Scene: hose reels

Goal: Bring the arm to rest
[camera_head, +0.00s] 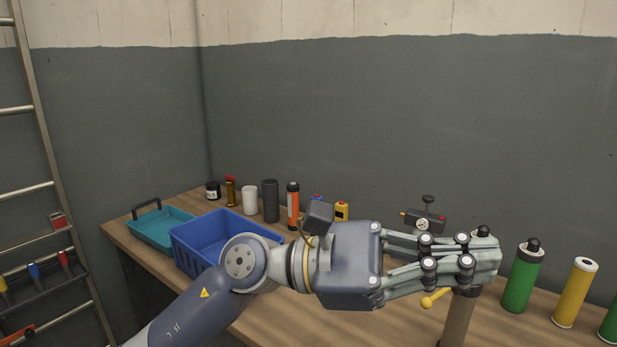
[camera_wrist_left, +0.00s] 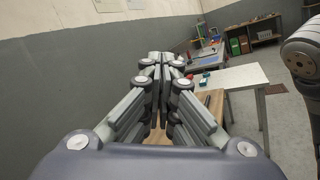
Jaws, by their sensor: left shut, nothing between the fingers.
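My left arm comes in from the lower left in the head view. Its gripper (camera_head: 486,258) is held above the wooden workbench and points to the right. The fingers are shut with nothing between them. In the left wrist view the gripper (camera_wrist_left: 160,58) shows its fingers pressed together, pointing away from the camera. The gripper hides part of a post-like thing with a yellow knob (camera_head: 434,298) behind or below it. My right gripper does not show in the head view.
The workbench (camera_head: 275,325) holds a blue crate (camera_head: 200,243), a teal tray (camera_head: 150,229), an orange-red canister (camera_head: 293,206), a grey cylinder (camera_head: 270,201), a gauge device (camera_head: 424,220), a green canister (camera_head: 522,278) and a yellow cylinder (camera_head: 574,293). A ladder (camera_head: 50,150) stands left.

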